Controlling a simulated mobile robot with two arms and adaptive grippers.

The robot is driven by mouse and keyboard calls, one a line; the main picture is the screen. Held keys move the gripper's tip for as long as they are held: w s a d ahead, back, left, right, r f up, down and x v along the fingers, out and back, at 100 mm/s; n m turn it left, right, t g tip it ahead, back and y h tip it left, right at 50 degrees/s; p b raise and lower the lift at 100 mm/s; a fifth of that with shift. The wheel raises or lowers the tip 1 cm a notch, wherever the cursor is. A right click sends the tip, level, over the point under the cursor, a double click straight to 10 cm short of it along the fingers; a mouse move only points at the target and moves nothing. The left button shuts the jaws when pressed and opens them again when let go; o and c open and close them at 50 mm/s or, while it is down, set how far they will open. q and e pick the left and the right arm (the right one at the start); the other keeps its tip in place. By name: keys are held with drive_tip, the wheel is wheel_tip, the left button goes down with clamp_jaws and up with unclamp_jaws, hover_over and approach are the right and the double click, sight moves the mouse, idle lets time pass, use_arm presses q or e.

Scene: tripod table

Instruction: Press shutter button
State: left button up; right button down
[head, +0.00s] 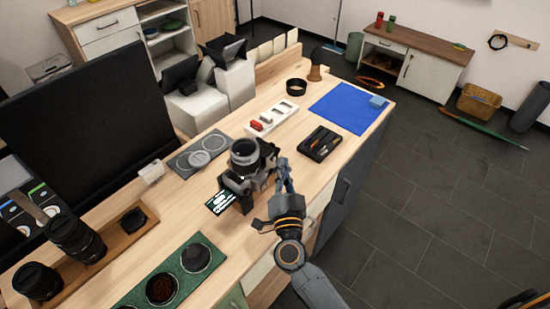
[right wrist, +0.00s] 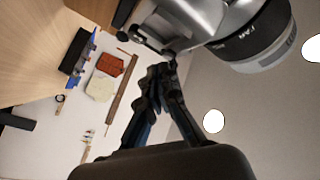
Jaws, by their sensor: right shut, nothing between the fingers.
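A black and silver camera (head: 248,160) with a large lens stands on the wooden table in the head view. In the right wrist view its silver body and lens (right wrist: 262,38) fill the top right. My right gripper (head: 283,168) is at the right side of the camera, close to its body. In the wrist view its fingers (right wrist: 161,72) are together and empty, with the tips just below the camera body. I cannot tell whether they touch it. The shutter button cannot be made out. My left gripper is not in view.
On the table (head: 185,220) are a black tray (head: 321,143), a white tray (head: 272,118), a blue mat (head: 348,108), a green holder (head: 140,293) and spare lenses (head: 75,238). A dark monitor (head: 85,110) stands at the left. The floor right of the table is mostly open.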

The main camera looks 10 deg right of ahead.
drive_tip(key=shift+w+a, duration=0.15)
drive_tip(key=shift+w, duration=0.05)
idle(0.3)
drive_tip(key=shift+s+d+p, duration=0.4)
drive_tip(key=shift+s+d, duration=0.05)
drive_tip(key=shift+s, duration=0.1)
drive_tip(key=shift+s+d+p, duration=0.35)
drive_tip(key=shift+s+d, duration=0.45)
drive_tip(key=shift+s, duration=0.2)
drive_tip(key=shift+s+d+p, duration=0.35)
drive_tip(key=shift+s+d, duration=0.4)
drive_tip(key=shift+s, duration=0.25)
idle(0.8)
